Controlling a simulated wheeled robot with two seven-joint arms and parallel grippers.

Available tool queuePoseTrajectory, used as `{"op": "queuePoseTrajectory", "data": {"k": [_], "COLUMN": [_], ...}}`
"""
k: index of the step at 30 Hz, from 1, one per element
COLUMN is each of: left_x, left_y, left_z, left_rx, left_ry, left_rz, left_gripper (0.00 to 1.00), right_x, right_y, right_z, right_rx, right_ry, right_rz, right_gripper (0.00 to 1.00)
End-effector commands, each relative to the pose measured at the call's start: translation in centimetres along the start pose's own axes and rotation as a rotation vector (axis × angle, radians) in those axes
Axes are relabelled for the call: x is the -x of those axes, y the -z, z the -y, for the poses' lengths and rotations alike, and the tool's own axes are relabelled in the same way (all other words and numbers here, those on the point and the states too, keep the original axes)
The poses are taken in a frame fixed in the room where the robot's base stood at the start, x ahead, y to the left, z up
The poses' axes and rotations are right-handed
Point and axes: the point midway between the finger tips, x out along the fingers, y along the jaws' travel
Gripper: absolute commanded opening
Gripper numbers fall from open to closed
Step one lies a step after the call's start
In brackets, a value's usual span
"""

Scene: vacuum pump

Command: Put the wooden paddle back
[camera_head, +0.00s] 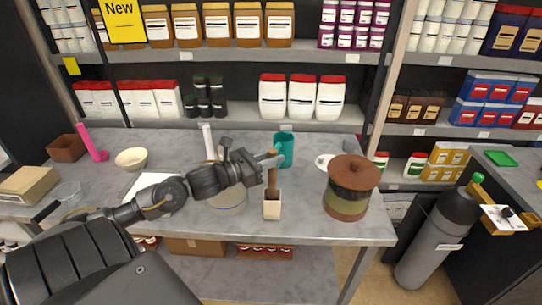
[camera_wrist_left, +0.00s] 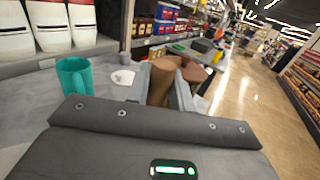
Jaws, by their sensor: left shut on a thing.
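The wooden paddle (camera_head: 272,181) is brown and stands upright in the head view. Its lower end goes down into a small pale holder (camera_head: 272,209) near the front of the table, and that end is hidden. My left gripper (camera_head: 271,157) is shut on the top part of the paddle. In the left wrist view the paddle (camera_wrist_left: 161,84) shows between the two grey fingers. My right gripper does not show.
A teal mug (camera_head: 286,147) stands behind my left gripper. A large brown-lidded pot (camera_head: 350,190) stands right of the holder. A round vessel (camera_head: 232,198) is partly hidden under my left arm. Shelves of containers line the back. Bare table (camera_head: 306,220) lies between holder and pot.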

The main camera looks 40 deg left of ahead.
Motion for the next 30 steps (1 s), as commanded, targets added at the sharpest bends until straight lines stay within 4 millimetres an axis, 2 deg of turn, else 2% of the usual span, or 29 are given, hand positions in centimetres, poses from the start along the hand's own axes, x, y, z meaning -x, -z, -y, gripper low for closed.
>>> {"op": "queuePoseTrajectory", "data": {"k": [8, 9, 13, 24, 30], "left_x": [0.0, 0.0, 0.0, 0.0, 2.1], "left_y": [0.4, 0.2, 0.2, -0.2, 0.5], "left_z": [0.0, 0.0, 0.0, 0.0, 0.0], "left_rx": [0.000, 0.000, 0.000, 0.001, 0.001], "left_ry": [0.001, 0.001, 0.001, 0.000, -0.001], "left_rz": [0.000, 0.000, 0.000, -0.001, -0.004], "left_gripper": [0.00, 0.28, 0.44, 0.44, 0.44], "right_x": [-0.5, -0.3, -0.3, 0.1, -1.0], "right_y": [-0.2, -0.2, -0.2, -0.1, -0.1], "right_z": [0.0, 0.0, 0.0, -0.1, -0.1], "right_rx": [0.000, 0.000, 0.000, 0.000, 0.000], "right_ry": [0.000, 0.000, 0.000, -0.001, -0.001], "right_rz": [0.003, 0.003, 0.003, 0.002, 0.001], "right_gripper": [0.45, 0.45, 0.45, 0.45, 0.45]}}
